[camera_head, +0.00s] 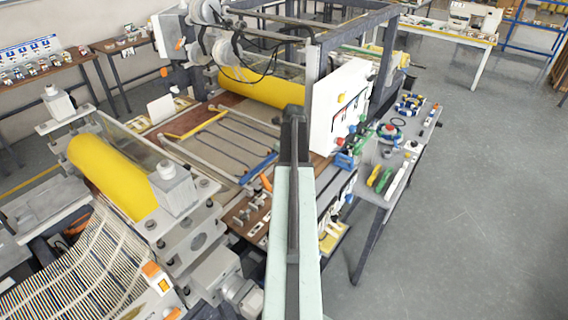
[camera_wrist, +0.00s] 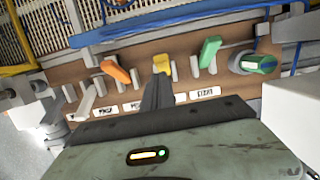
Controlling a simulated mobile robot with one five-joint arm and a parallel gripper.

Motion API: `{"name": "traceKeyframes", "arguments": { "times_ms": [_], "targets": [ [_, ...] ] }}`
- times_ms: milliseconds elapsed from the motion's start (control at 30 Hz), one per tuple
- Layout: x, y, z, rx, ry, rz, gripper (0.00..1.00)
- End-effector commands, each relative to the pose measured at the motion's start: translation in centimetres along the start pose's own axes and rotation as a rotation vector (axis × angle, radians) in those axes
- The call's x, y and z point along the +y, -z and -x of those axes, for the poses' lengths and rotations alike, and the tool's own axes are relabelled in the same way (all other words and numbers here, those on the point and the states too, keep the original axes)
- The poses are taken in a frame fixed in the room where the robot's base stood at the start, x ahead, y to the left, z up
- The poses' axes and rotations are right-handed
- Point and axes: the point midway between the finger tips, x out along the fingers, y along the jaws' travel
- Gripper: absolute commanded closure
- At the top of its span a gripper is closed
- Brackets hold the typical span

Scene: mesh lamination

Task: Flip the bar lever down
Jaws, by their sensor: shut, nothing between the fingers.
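A brown panel (camera_wrist: 70,74) in the wrist view carries a row of levers. An orange lever (camera_wrist: 115,72) is at left, a yellow lever (camera_wrist: 161,64) in the middle and a green lever (camera_wrist: 209,50) to its right. White labels lie below them; their words are too small to read surely, so I cannot tell which is the bar lever. My gripper (camera_wrist: 158,82) is shut and empty, its tips just below the yellow lever in the picture; contact is unclear. In the head view the orange lever (camera_head: 266,182) shows left of my arm, which hides much of the panel.
A green knob (camera_wrist: 258,63) sits at the panel's right end. A blue bar (camera_wrist: 160,24) runs behind the levers. In the head view, a white control box (camera_head: 338,108) and a grey side table (camera_head: 398,150) stand right of my arm. Yellow rollers (camera_head: 115,175) are at left. Open floor lies right.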

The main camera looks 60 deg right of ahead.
Motion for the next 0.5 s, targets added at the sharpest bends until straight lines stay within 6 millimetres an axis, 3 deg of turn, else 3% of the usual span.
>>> {"name": "traceKeyframes", "arguments": {
  "times_ms": [500],
  "targets": [
    [-1.2, -1.9, -0.7, -0.003, 0.005, -0.021, 1.00]
  ]
}}
